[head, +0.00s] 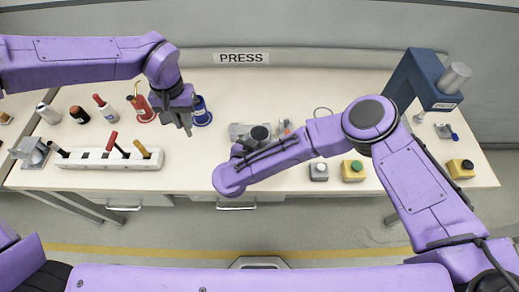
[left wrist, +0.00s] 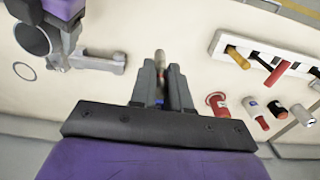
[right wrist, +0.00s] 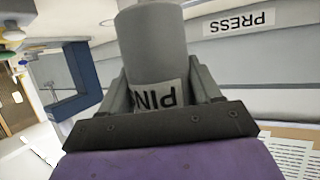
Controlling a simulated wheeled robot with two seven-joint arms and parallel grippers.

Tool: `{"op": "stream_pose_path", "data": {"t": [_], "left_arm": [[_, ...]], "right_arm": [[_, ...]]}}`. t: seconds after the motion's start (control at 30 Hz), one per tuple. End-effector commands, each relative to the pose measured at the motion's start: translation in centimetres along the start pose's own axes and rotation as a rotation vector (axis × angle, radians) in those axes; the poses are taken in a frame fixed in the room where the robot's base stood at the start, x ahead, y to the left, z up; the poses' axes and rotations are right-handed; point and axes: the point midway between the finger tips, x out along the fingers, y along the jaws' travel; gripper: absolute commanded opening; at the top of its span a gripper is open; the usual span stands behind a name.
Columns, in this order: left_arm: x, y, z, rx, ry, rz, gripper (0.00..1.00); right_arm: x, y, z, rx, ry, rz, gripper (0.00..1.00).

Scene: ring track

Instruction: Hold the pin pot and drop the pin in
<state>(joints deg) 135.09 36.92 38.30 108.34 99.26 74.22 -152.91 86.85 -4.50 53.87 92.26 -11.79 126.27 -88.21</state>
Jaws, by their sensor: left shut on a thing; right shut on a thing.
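My right gripper (right wrist: 168,105) is shut on the grey cylindrical pin pot (right wrist: 155,45), which carries a "PIN" label. In the left wrist view the pot's round open mouth (left wrist: 32,38) shows at the upper left. In the head view its dark mouth (head: 260,132) shows partly behind my right arm, which hides most of that gripper. My left gripper (head: 187,127) is shut above the table, left of the pot and apart from it. In the left wrist view its fingers (left wrist: 162,80) close on the slim pin (left wrist: 160,60), with a reddish tip showing. The pin is too small to tell in the head view.
A blue can (head: 202,112) stands close behind my left gripper. A red can (head: 141,108) and bottles stand further left, behind a white tool rack (head: 105,158). A blue press (head: 425,80) stands at the right, with button boxes (head: 353,170) at the front edge.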

Motion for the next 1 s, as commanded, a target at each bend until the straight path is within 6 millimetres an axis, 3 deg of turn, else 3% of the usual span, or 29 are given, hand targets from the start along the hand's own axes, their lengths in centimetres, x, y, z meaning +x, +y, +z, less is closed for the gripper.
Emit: {"op": "stream_pose_path", "data": {"t": [0.13, 0.43, 1.0], "left_arm": [[0.0, 0.0, 0.0, 0.0, 0.0, 0.0, 0.0], [0.0, 0.0, 0.0, 0.0, 0.0, 0.0, 0.0], [2.2, 0.0, 0.0, 0.0, 0.0, 0.0, 0.0]], "right_arm": [[-0.7, 0.0, -1.7, 0.0, 0.001, 0.0, 0.34], [-0.8, 0.0, -1.9, 0.0, -0.001, 0.001, 0.34], [0.5, 0.0, 1.2, -0.001, -0.001, 0.001, 0.33]]}}
